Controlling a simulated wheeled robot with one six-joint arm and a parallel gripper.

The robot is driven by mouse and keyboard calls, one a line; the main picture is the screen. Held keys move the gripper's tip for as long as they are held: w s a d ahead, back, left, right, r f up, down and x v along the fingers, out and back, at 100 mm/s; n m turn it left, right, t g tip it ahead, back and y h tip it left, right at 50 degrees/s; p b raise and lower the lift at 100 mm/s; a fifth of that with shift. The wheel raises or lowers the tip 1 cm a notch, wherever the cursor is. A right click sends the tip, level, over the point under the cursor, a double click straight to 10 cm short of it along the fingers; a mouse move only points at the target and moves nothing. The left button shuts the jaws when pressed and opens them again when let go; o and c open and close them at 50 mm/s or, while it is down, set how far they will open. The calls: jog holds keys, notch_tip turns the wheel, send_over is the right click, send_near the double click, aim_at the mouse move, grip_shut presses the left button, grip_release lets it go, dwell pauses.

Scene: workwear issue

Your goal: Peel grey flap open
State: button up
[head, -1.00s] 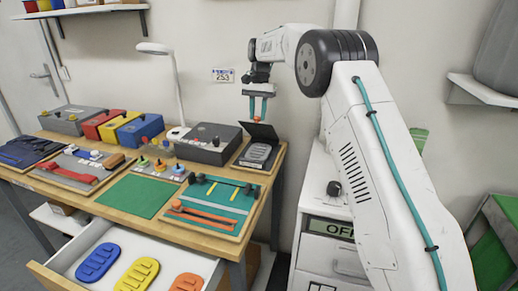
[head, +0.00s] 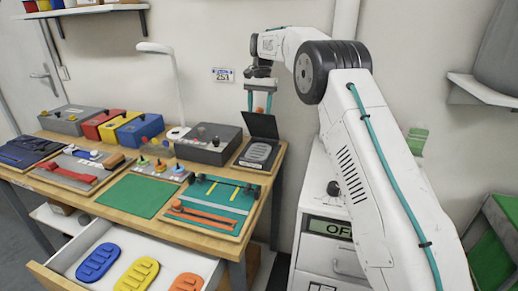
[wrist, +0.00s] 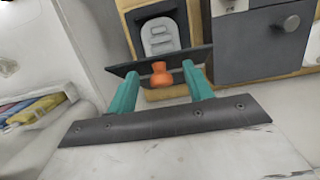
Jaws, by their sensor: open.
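The dark grey flap (head: 260,125) stands raised and tilted at the far right of the table in the head view. It is hinged on a wooden-framed board (head: 243,165) bearing a grey ridged pad (head: 257,153). My gripper (head: 259,108) is open at the flap's upper edge. In the wrist view the flap (wrist: 143,66) shows as a dark strip, and its orange knob (wrist: 160,74) sits between the two teal fingers of my gripper (wrist: 160,76), with gaps on both sides.
A grey box with knobs (head: 208,144) stands left of the board. A teal board with orange strap (head: 222,206) lies in front. A white lamp (head: 180,90) rises behind. An open drawer (head: 65,258) holds coloured pads. A white cabinet (head: 325,260) stands right.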

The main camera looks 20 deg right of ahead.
notch_tip(320, 180, up, 9)
jog(key=s+a, duration=0.1)
jog(key=shift+s, duration=0.35)
jog(key=shift+a, duration=0.1)
dwell(0.8)
jog(key=shift+n, duration=0.8)
jog(key=f, duration=0.4)
jog(key=shift+s+f, duration=0.35)
jog(key=shift+f, duration=0.05)
jog(key=s+n+t, duration=0.1)
jog(key=s+n, duration=0.1)
jog(key=s, duration=2.4)
jog(key=s+f+n+t+h, duration=0.1)
jog(key=s+n+t, duration=0.1)
jog(key=s, duration=2.5)
jog(key=shift+s+a+f+n, duration=0.2)
jog(key=shift+a+f+n, duration=0.1)
jog(key=shift+n, duration=0.5)
